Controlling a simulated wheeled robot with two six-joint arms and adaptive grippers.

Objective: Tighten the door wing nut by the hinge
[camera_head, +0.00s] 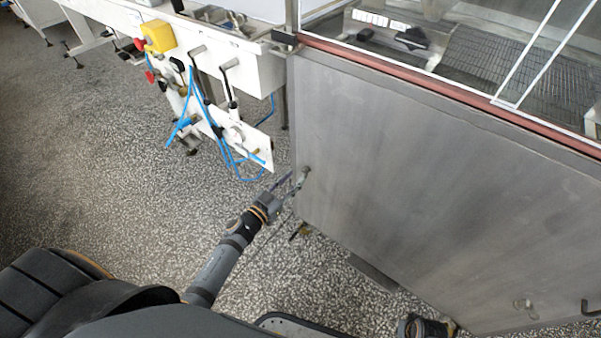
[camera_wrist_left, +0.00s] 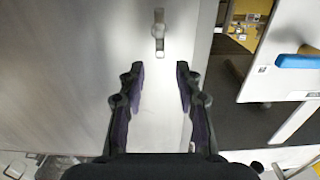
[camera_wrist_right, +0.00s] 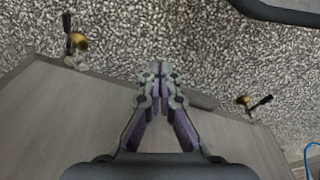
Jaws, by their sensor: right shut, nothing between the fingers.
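A grey steel door panel (camera_head: 420,190) fills the right of the head view. A small metal wing nut (camera_head: 303,174) stands on it near its left edge; it also shows in the left wrist view (camera_wrist_left: 159,32). My left gripper (camera_head: 291,185) is open and empty just short of this nut. In the left wrist view the nut lies beyond the gap between its fingertips (camera_wrist_left: 160,72), not between them. A second small metal fitting (camera_head: 524,306) shows low on the panel. My right gripper (camera_wrist_right: 157,72) is shut and empty. I cannot see a hinge clearly.
A white frame (camera_head: 245,75) with blue hoses and a yellow box (camera_head: 158,36) stands left of the panel. A dark handle (camera_head: 590,308) is at the lower right. In the right wrist view, brass fittings with black levers (camera_wrist_right: 78,42) sit along the panel's edge.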

